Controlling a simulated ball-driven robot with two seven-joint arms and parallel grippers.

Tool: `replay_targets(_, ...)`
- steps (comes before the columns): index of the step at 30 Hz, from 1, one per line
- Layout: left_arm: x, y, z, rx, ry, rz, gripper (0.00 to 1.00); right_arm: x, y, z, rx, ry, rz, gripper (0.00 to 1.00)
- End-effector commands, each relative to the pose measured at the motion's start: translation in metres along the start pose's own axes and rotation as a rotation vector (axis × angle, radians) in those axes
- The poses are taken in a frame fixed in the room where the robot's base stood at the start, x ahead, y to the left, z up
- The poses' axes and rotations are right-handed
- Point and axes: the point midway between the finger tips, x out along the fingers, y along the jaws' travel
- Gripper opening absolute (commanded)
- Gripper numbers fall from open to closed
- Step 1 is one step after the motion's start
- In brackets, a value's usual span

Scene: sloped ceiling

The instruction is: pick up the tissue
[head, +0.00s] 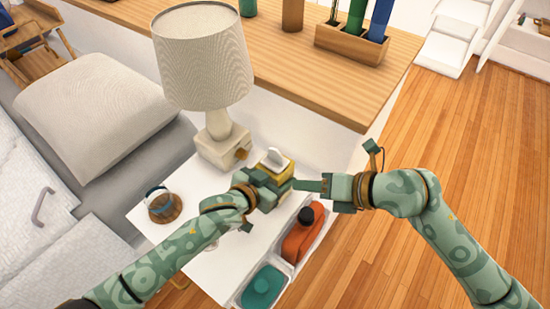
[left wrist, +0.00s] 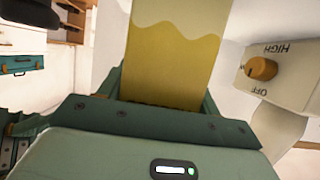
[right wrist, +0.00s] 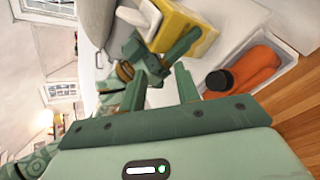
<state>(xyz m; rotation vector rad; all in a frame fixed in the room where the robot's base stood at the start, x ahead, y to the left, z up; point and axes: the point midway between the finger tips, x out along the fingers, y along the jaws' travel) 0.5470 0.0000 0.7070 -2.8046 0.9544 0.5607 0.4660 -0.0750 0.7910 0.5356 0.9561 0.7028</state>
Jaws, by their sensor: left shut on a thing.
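The tissue box (head: 273,165) is yellow with a white tissue (head: 275,154) standing out of its top. It is beside the lamp base, over the white side table (head: 190,245). My left gripper (head: 276,180) is shut on the tissue box, whose yellow and cream side fills the gap in the left wrist view (left wrist: 172,62). The box also shows in the right wrist view (right wrist: 190,32), with the tissue (right wrist: 140,18). I cannot tell whether the box touches the table. My right gripper (head: 300,185) is open and empty, close to the right of my left gripper.
A lamp (head: 203,60) stands behind the box; its knob (left wrist: 262,68) shows in the left wrist view. An orange bottle (head: 302,236) with a black cap and a teal container (head: 263,286) lie in a tray at the right edge. A headset-like object (head: 160,203) sits at the left.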

Motion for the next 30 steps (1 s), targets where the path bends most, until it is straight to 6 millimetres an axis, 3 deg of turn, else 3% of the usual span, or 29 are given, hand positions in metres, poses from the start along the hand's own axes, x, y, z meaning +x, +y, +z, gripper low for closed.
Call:
replay_targets(3,0.0,0.0,0.0,0.0,0.0,0.0,0.37,-0.014,0.016,0.032,-0.404,-0.146,-0.001,0.32)
replay_targets(9,0.0,0.0,0.0,0.0,0.001,0.0,0.37,-0.018,0.024,0.048,-0.794,-0.238,-0.042,0.32)
replay_targets(13,0.0,0.0,0.0,0.0,0.001,0.0,0.37,-0.01,0.025,0.052,-0.87,-0.245,-0.051,0.32)
replay_targets(21,0.0,0.0,-0.001,0.0,0.001,0.0,0.37,0.038,0.027,0.062,-0.877,-0.242,-0.051,0.32)
replay_targets(26,0.0,0.0,0.0,0.0,0.001,0.0,0.37,0.052,0.029,0.065,-0.878,-0.242,-0.052,0.32)
replay_targets(30,0.0,0.0,0.0,0.0,0.001,0.0,0.37,0.073,0.032,0.067,-0.876,-0.241,-0.049,0.32)
